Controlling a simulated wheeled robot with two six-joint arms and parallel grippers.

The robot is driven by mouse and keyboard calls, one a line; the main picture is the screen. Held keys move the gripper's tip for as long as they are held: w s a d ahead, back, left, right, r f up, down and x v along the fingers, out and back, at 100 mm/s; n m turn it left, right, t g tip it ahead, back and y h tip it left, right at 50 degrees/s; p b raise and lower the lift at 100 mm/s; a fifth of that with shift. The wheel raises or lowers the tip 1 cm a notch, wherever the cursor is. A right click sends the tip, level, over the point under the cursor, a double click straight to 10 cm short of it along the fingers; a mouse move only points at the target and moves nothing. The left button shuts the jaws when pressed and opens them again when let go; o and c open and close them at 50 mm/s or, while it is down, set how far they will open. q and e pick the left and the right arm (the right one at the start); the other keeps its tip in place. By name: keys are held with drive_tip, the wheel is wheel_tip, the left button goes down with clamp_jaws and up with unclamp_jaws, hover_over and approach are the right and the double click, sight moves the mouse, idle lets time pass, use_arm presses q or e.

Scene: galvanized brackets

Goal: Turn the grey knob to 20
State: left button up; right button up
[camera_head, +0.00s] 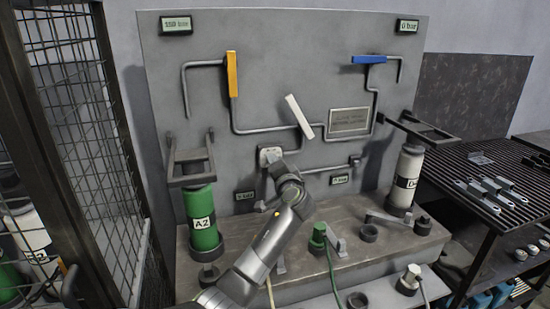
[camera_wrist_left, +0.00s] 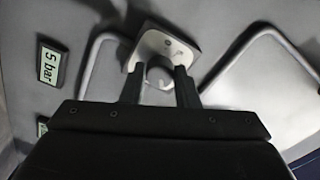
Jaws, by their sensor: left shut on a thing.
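The grey knob (camera_wrist_left: 159,72) sits on a light square plate (camera_wrist_left: 178,47) on the grey panel. In the wrist view my left gripper (camera_wrist_left: 157,80) has a finger on each side of the knob and is shut on it. In the head view my left gripper (camera_head: 273,166) reaches up to the plate (camera_head: 270,151) and hides the knob. I cannot read the scale or the knob's setting. My right gripper is not in view.
The panel (camera_head: 300,70) carries pipes, an orange lever (camera_head: 232,74), a blue lever (camera_head: 369,59) and a white lever (camera_head: 299,116) close above the gripper. A green cylinder (camera_head: 202,215) and a white cylinder (camera_head: 406,175) flank the arm. A "5 bar" display (camera_wrist_left: 50,65) is near.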

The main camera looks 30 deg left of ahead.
use_arm(q)
drive_tip(key=shift+m+p, duration=1)
drive_tip(key=shift+m, duration=0.4)
drive_tip(key=o, duration=1)
drive_tip(key=b+v, duration=0.2)
drive_tip(key=v, duration=1.5)
drive_tip(key=shift+s+d, duration=0.15)
drive_tip(key=shift+s, duration=0.05)
drive_tip(key=shift+f, duration=0.1)
